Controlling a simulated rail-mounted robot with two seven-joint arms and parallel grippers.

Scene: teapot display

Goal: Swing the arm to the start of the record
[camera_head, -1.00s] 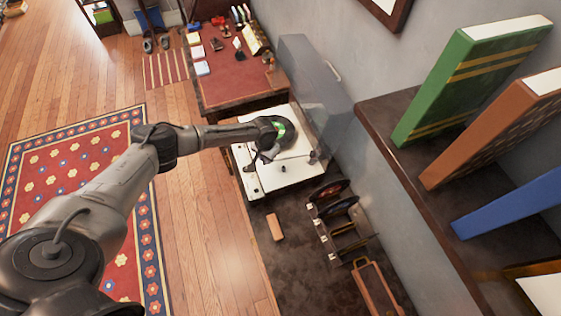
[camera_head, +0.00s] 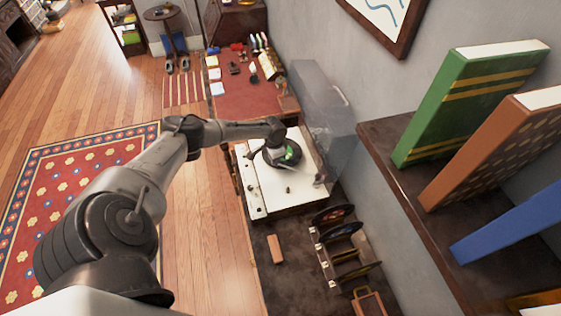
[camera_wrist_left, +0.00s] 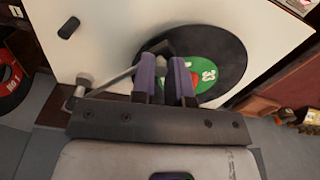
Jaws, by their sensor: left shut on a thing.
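The record player is a white deck (camera_head: 270,190) in the head view, with a black record with a green label (camera_head: 292,152) on it. In the left wrist view the record (camera_wrist_left: 236,62) lies on the white deck (camera_wrist_left: 115,30), its green label marked 33. The thin grey tonearm (camera_wrist_left: 108,79) runs from a pivot at the left to my fingers. My left gripper (camera_wrist_left: 163,66) is shut on the tonearm's end, over the record beside the label. My right gripper is not in view.
A clear raised lid (camera_head: 325,105) stands along the wall side of the deck. A rack of records (camera_head: 342,240) and a small brown block (camera_head: 275,249) are nearer me. A red-topped desk (camera_head: 240,95) is beyond. A shelf with books (camera_head: 470,100) is at right.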

